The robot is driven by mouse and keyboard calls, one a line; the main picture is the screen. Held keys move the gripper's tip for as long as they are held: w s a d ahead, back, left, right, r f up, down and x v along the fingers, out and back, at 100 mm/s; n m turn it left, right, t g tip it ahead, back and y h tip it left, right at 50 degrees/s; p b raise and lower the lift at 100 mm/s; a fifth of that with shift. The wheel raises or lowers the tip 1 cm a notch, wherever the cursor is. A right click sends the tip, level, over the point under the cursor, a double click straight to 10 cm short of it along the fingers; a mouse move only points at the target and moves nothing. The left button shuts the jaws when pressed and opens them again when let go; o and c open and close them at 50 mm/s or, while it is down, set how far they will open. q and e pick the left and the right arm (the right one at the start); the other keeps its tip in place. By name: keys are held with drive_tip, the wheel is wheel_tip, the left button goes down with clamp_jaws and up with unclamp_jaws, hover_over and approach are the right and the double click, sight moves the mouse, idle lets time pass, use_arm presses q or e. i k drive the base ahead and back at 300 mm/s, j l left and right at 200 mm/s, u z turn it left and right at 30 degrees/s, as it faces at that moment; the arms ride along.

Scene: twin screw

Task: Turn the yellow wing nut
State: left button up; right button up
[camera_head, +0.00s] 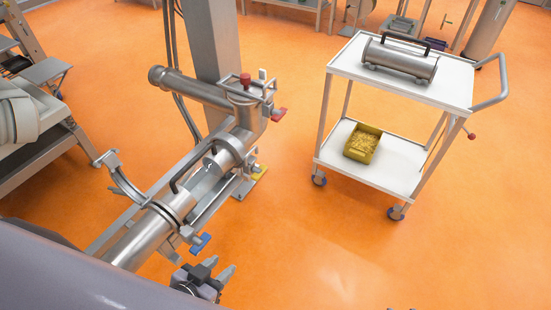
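The yellow wing nut (259,172) sits low on the right side of the steel twin-screw machine (146,232), beside a bracket. A blue wing nut (201,243) is nearer to me on the same side, and a red wing nut (279,114) is farther back. My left gripper (222,266) is at the bottom, just below the blue wing nut and well short of the yellow one. Its two fingers stand apart with nothing seen between them. Two small dark tips at the bottom edge may be my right gripper (400,308); the rest is cut off.
A white two-shelf cart (462,88) stands at the right, with a steel cylinder with a handle (400,59) on top and a yellow bin (362,143) below. A grey column (213,55) rises behind the machine. The orange floor between machine and cart is clear.

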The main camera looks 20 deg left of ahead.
sight(257, 172)
drive_tip(key=i+l, duration=0.3)
drive_tip(key=i, duration=0.15)
drive_tip(key=i+l, duration=0.3)
drive_tip(key=i+l+u, duration=0.15)
drive_tip(key=u, duration=0.2)
drive_tip(key=i+l+u, duration=0.4)
drive_tip(key=j+u, duration=0.1)
drive_tip(key=u, duration=1)
